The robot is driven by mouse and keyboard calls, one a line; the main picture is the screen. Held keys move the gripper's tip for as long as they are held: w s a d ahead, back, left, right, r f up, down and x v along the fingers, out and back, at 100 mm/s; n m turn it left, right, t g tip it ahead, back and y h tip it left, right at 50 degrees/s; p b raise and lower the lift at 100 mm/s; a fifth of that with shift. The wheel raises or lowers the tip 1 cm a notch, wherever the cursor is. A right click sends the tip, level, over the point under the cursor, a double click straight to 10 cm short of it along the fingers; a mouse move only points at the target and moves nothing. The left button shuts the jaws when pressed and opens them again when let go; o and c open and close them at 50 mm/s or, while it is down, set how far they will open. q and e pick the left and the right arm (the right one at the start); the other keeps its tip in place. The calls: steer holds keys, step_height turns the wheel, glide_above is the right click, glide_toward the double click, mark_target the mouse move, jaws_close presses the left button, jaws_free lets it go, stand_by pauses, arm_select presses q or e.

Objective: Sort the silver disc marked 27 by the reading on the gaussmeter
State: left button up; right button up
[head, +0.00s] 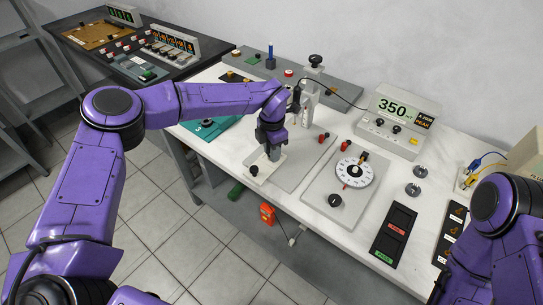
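The gaussmeter (402,112) stands at the back right of the white bench. Its display reads 350, and a smaller dark panel beside it shows PEAK in orange. Two small silver discs (420,171) (412,188) sit on the bench in front of it; their markings are too small to read. A black tray (394,235) with a red label and a green label lies nearer the front. My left gripper (269,152) points down over the grey apparatus plate left of the dial; its fingertips are too small and dark to judge. My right gripper is out of view.
A dial panel (340,190) with a white dial and a black knob stands between my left gripper and the discs. A black strip with orange symbols (451,228) lies at the right. A dark side table (130,50) holds other instruments at the back left.

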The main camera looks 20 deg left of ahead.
arm_select(q)
steer(key=shift+r+p, duration=2)
steer(key=shift+r, duration=0.55)
